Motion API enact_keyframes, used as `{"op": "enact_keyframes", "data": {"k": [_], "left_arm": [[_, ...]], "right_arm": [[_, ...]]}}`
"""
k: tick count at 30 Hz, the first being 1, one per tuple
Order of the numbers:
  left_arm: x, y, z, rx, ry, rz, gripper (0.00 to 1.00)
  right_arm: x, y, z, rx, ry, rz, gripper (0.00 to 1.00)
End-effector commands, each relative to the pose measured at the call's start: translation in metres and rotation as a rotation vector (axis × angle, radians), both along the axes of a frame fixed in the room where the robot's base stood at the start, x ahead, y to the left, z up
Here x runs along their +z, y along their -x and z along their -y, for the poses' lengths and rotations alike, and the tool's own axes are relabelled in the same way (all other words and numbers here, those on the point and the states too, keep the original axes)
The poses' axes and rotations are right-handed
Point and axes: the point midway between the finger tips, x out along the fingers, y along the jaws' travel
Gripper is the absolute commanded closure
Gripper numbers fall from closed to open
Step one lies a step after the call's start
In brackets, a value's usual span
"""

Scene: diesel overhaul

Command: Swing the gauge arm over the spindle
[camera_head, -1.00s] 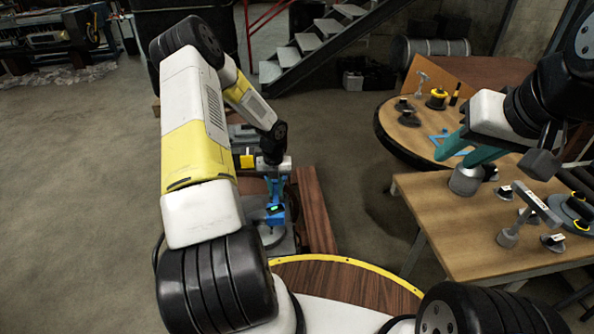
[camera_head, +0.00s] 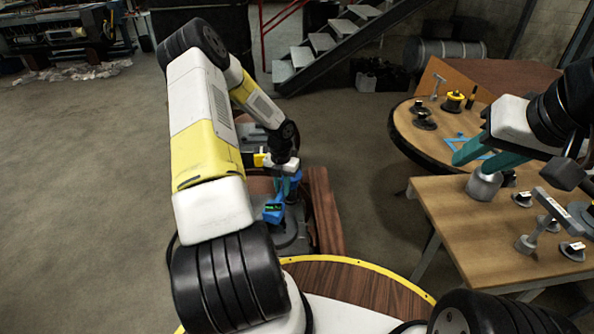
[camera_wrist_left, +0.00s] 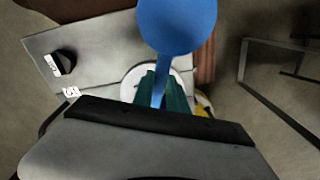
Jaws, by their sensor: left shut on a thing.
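The blue gauge arm (camera_head: 273,208) has a small dark display with green marks. It stands above the grey fixture in the head view, and a blue round part of it (camera_wrist_left: 177,25) fills the top of the left wrist view. My left gripper (camera_head: 284,186) is shut on the gauge arm, with its teal fingers around a thin blue part in the wrist view. The spindle is not clearly distinguishable; a grey round base (camera_head: 290,238) shows partly below the gauge. My right gripper (camera_head: 478,160) has its teal fingers apart, above the wooden table, near a grey cylinder (camera_head: 484,187).
The wooden table (camera_head: 450,217) on the right carries several small black-based parts and a grey T-shaped tool (camera_head: 540,222). A round table (camera_head: 407,122) stands behind it. A brown wooden beam (camera_head: 325,210) lies right of the fixture. Open floor separates fixture and tables.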

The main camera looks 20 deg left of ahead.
Motion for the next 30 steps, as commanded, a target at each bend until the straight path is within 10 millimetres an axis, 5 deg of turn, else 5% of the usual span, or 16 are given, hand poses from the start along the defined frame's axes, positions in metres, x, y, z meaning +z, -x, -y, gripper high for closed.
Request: {"op": "enact_keyframes", "data": {"k": [3,4,7,18,30], "left_arm": [[0.001,-0.001,-0.003,-0.002,-0.004,0.003,1.00],[0.001,-0.001,-0.003,-0.002,-0.004,0.003,0.78],[0.001,-0.001,-0.002,-0.002,-0.004,0.003,0.60],[0.005,-0.001,-0.001,0.000,-0.003,0.003,0.60],[0.066,-0.001,-0.002,0.000,-0.004,0.003,0.60]], "right_arm": [[0.000,0.000,0.000,0.000,0.000,0.000,0.64],[0.000,0.000,0.000,0.000,0.000,0.000,0.64],[0.000,0.000,0.000,0.000,0.000,0.000,0.64],[0.000,0.000,0.000,0.000,0.000,0.000,0.64],[0.000,0.000,0.000,0.000,0.000,0.000,0.64]]}}
